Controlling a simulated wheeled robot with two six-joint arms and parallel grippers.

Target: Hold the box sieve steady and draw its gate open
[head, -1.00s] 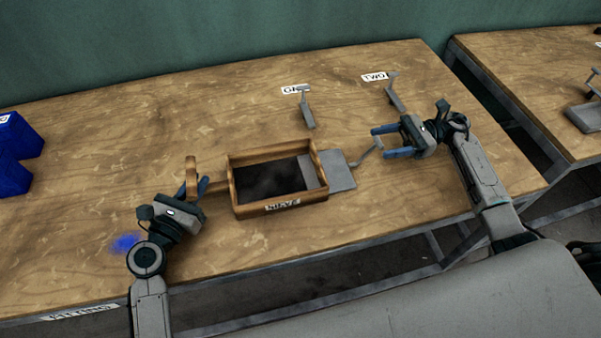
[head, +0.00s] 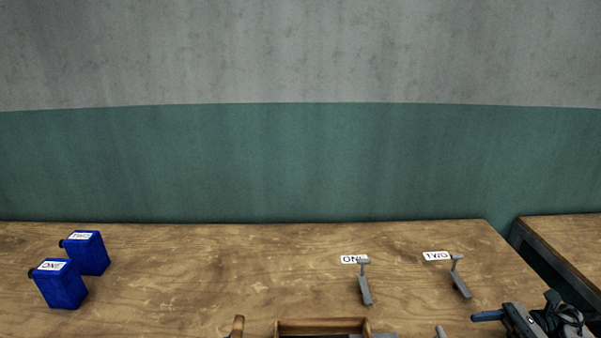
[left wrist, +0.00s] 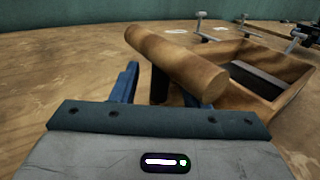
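The wooden box sieve (head: 322,325) shows only its back rim at the bottom edge of the head view. The gate's pull (head: 440,331) just shows. In the left wrist view the sieve box (left wrist: 235,95) is at right. My left gripper (left wrist: 161,80) has its blue fingers on either side of the post under the round handle (left wrist: 178,60), with gaps visible. My right gripper (head: 488,316) is right of the pull, apart from it; one spread finger shows, the other is cut off.
Two blue containers (head: 60,284) (head: 88,252) labelled ONE and TWO stand at the left of the table (head: 200,275). Two grey stands (head: 364,284) (head: 459,279) with labels are behind the sieve. A second table (head: 570,245) is at right, across a gap.

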